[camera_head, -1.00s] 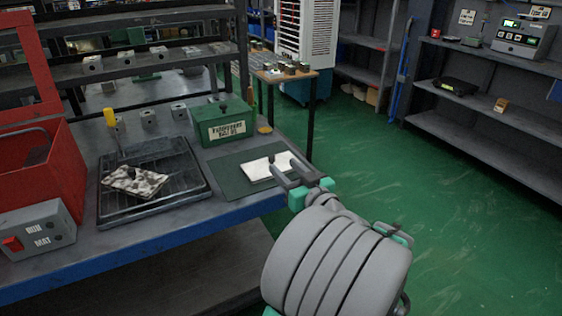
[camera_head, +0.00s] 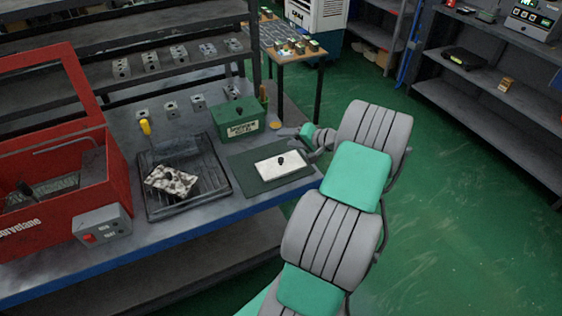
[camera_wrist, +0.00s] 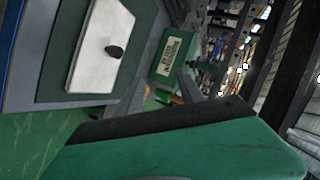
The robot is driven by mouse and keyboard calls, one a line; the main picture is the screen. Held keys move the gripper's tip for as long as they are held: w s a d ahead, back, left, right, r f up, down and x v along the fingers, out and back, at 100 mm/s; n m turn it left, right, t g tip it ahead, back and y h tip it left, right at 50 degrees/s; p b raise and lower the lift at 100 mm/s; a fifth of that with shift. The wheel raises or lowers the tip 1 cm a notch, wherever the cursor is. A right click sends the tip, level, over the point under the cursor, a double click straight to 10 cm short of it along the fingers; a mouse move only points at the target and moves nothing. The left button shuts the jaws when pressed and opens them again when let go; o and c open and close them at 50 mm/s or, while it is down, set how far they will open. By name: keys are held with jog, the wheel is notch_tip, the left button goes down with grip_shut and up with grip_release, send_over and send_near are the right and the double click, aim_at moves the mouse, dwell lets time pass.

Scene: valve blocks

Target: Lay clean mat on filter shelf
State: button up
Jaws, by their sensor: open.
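A clean white mat (camera_head: 268,167) with a black knob lies flat on a dark green pad (camera_head: 240,163) at the bench's right end. It also shows at upper left in the wrist view (camera_wrist: 92,58). A stained, blotchy mat (camera_head: 166,183) lies tilted on a black ribbed tray (camera_head: 210,165) left of the pad. My gripper (camera_head: 296,143) is open and empty, just beyond the white mat's right end. In the wrist view its fingers (camera_wrist: 160,92) point past the mat toward the green box. I cannot tell which surface is the filter shelf.
A green labelled box (camera_head: 237,122) stands behind the pad. A red open-framed machine (camera_head: 60,190) and a grey switch box (camera_head: 102,229) stand at left. Metal blocks (camera_head: 170,108) line the bench back. Green floor (camera_head: 460,200) is clear at right.

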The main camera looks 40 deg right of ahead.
aim_at(282, 159)
jog(key=s+f+m+g+y, duration=0.1)
jog(key=s+f+m+g, duration=0.1)
jog(key=m, duration=0.8)
jog(key=s+f+m+g, duration=0.2)
jog(key=m, duration=0.8)
jog(key=p+x, duration=0.1)
jog(key=x, duration=0.6)
jog(key=shift+w+a+r+p, duration=0.1)
jog(key=shift+r+p, duration=0.05)
jog(key=shift+p, duration=0.2)
jog(key=shift+c, duration=0.6)
grip_shut()
